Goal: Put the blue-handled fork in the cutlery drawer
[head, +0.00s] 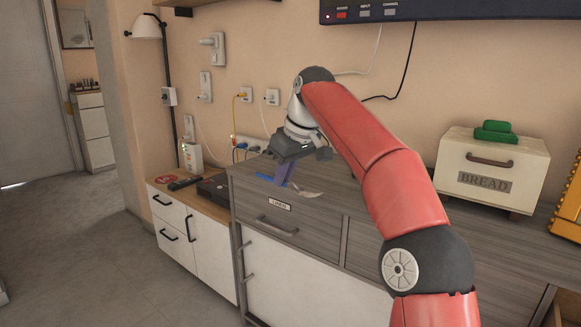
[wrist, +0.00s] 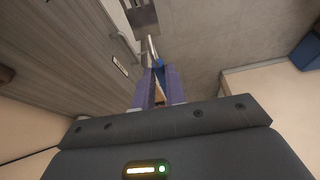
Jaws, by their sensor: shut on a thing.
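The blue-handled fork is held between the purple fingers of my gripper (head: 284,178), which is shut on it above the front edge of the grey wooden counter. In the wrist view its blue handle (wrist: 159,66) is at the fingertips and a metal part (wrist: 152,47) sticks out beyond them. In the head view a blue piece (head: 266,178) shows left of the fingers and a pale metal piece (head: 308,193) shows right of them. Below is a shut grey drawer (head: 285,222) with a bar handle and a small label that I cannot read surely.
A cream bread box (head: 490,170) with a green thing (head: 494,132) on top stands right on the counter. A lower white cabinet (head: 178,235) with a remote (head: 184,183) and a dark box (head: 213,188) stands left. Open floor (head: 95,265) lies in front of it.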

